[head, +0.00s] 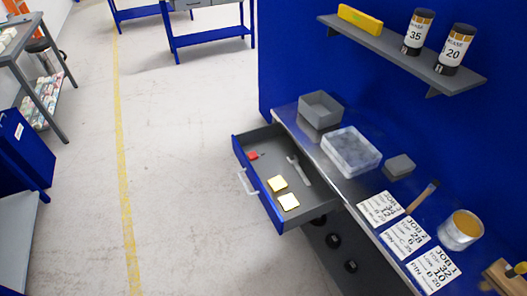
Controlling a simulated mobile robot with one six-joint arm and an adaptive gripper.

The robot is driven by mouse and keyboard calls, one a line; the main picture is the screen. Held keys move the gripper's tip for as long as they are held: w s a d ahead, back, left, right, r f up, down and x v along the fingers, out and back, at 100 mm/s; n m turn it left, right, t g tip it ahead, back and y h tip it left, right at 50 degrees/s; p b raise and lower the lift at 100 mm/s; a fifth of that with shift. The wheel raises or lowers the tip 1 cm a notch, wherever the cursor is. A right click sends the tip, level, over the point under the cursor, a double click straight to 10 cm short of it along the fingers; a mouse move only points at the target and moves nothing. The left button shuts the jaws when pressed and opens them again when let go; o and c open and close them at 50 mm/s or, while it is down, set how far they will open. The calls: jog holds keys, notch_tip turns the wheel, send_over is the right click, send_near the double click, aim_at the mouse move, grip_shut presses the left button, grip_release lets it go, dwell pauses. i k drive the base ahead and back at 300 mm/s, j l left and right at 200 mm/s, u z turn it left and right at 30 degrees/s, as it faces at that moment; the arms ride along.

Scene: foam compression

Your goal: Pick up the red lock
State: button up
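A small red object (253,155), which looks like the red lock, lies in the far left corner of the open drawer (262,186). It is small in this view, so its exact shape is unclear. A small dark bit shows just to its right. The drawer is blue on the outside and grey inside, with a pale handle on its left side. My gripper is not in view.
The bench (312,150) holds a grey bin (320,110), a clear box (351,151), job cards (404,236) and a can (461,230). A shelf (390,48) hangs above. Floor left of the drawer is clear.

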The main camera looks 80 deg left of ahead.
aim_at(252, 156)
jog(key=u, duration=2.7)
jog(key=i+j+z, duration=0.15)
jog(key=z, duration=0.25)
jog(key=i+j+z, duration=0.2)
jog(key=z, duration=0.2)
jog(key=i+j, duration=0.25)
jog(key=j, duration=0.15)
jog(key=i+j+z, duration=0.15)
jog(key=i+j, duration=0.35)
jog(key=j, duration=0.25)
jog(key=i+j+z, duration=0.1)
jog(key=i+j, duration=0.15)
jog(key=j, duration=0.15)
jog(key=i+j+z, duration=0.1)
jog(key=i+j, duration=0.15)
jog(key=j, duration=0.2)
